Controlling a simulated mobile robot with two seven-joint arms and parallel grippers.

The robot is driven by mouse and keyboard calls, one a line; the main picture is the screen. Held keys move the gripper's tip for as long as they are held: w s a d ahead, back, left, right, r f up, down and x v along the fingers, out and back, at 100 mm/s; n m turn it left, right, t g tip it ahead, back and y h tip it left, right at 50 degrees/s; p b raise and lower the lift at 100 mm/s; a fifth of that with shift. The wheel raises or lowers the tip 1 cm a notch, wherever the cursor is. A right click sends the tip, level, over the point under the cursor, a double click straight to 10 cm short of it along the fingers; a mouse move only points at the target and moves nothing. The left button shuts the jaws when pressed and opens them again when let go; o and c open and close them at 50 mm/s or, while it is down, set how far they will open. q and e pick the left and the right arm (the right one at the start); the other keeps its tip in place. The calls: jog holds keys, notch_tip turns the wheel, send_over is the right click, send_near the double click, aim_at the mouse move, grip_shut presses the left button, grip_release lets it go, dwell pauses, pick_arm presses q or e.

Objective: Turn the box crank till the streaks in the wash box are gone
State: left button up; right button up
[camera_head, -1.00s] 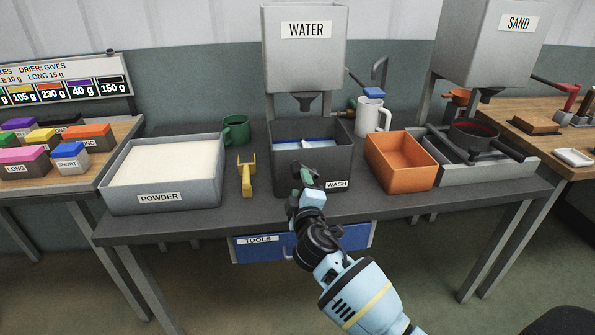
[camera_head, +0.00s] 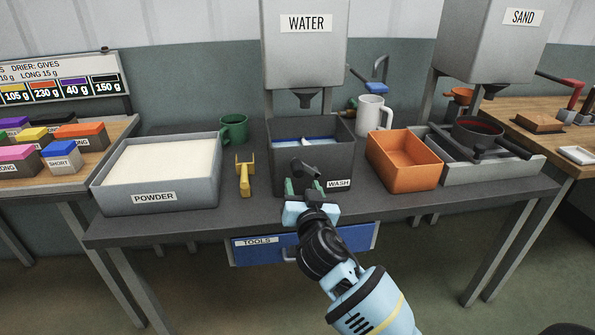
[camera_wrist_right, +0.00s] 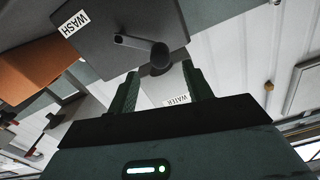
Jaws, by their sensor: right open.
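The grey wash box (camera_head: 283,180) stands at the front middle of the table, with blue and whitish streaks (camera_head: 306,141) inside. Its dark crank (camera_head: 303,168) sticks out from the front; the right wrist view shows the crank arm and its round handle (camera_wrist_right: 160,56). My right gripper (camera_head: 305,186) is open in front of the box. In the right wrist view its green fingers (camera_wrist_right: 161,82) lie on either side of the handle's line, with the handle end at about the fingertips. Whether they touch it I cannot tell. My left gripper is not in view.
A powder tray (camera_head: 205,190) and a yellow tool (camera_head: 245,178) are left of the wash box. An orange bin (camera_head: 415,180) stands close on its right. The water hopper (camera_head: 305,65) hangs above, a white mug (camera_head: 371,114) stands behind, and a blue tools drawer (camera_head: 335,243) lies below.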

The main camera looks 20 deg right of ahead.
aim_at(299, 174)
jog(key=shift+x, duration=3.9)
grip_shut()
